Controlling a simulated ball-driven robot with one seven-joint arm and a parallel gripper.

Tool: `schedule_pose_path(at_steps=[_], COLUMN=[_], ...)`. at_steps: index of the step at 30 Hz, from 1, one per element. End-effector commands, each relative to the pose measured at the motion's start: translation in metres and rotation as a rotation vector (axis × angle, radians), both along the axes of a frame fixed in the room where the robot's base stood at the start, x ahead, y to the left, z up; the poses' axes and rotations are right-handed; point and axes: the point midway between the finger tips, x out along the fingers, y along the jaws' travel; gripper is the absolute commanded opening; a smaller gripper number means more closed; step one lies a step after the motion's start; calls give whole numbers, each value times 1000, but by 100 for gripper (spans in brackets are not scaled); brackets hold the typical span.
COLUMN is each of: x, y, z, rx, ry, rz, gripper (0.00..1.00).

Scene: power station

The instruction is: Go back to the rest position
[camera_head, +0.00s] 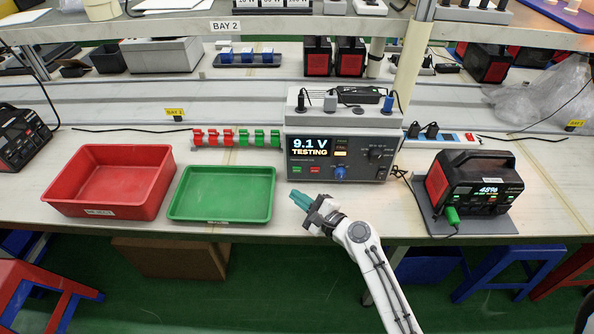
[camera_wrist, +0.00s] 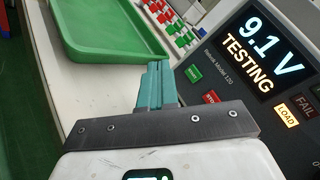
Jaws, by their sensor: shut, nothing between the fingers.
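My gripper (camera_head: 300,199) is shut and empty, its teal fingers together. It is over the front edge of the workbench, below the tester (camera_head: 341,150) in the head view. The tester's screen reads 9.1 V TESTING. In the wrist view, the teal fingers (camera_wrist: 157,84) point between the green tray (camera_wrist: 105,30) and the tester (camera_wrist: 262,75). The gripper looks clear of both. My white arm reaches in from the bottom of the head view.
A red bin (camera_head: 108,181) and the green tray (camera_head: 222,219) stand at left. A power station (camera_head: 470,185) with a green plug stands at right. Red and green clips (camera_head: 237,138) line up behind the tray. A shelf (camera_head: 225,25) spans above. Blue stools (camera_head: 508,272) stand below at right.

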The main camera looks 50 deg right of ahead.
Motion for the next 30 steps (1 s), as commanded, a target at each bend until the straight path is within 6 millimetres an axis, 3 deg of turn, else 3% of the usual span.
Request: schedule_pose_path(at_steps=[14,17,20,23,27,30], x=[0,0,-2,-17,-65,-111], y=[0,9,40,88,142,158], z=[0,-1,-7,-21,-46,-58], rx=[0,-38,-184,-447,-886,-1171], ry=[0,20,91,212,398,523], rz=[0,34,159,381,768,1044], gripper=[0,0,0,0,0,0])
